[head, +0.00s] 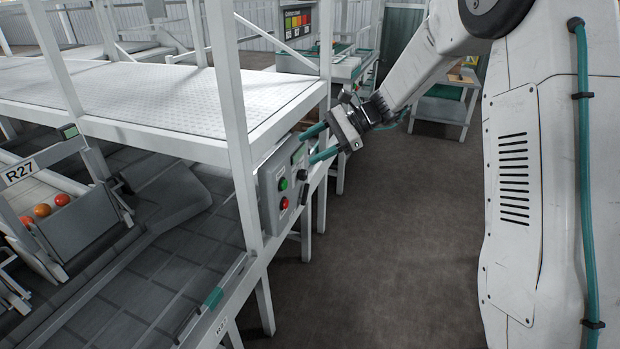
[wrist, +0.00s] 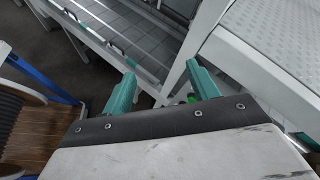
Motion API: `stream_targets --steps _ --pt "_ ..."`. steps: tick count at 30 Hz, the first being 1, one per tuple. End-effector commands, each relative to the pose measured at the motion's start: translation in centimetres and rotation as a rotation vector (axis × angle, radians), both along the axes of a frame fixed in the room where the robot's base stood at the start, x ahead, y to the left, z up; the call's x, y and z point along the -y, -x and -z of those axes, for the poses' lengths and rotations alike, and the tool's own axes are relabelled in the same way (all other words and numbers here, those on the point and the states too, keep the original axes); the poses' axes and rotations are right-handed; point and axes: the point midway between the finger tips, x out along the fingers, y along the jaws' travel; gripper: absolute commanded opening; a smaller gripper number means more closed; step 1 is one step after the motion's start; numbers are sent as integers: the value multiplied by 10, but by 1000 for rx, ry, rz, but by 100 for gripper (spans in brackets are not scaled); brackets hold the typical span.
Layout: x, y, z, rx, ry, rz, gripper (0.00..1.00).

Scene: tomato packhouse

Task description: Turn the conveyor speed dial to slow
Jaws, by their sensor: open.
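A grey control box (head: 268,195) is fixed to the side of the white conveyor frame in the head view. It carries a green button (head: 283,184), a red button (head: 284,203) and a dark upright part (head: 304,178) at its right, seen edge-on. I cannot tell for sure whether that part is the speed dial, and no dial marking is readable. My gripper (head: 311,144) is open, its two teal fingers apart at the upper right of the box. In the wrist view my gripper (wrist: 163,82) shows nothing between the fingertips; a green button (wrist: 191,98) shows beside the right finger.
A white perforated deck (head: 170,95) and its post (head: 235,130) stand left of the box. A tilting crate marked R27 (head: 80,232) and several tomatoes (head: 42,210) are at the left. The dark floor (head: 400,260) is clear right of the conveyor. A brown wooden surface (wrist: 35,130) shows in the wrist view.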

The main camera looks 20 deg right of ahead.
Motion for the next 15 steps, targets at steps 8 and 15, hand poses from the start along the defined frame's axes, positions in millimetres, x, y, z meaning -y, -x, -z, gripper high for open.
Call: stream_targets --steps 8,15 --pt "44 -114 113 -232 -321 334 59" --pt "89 -167 210 -375 -553 569 59"
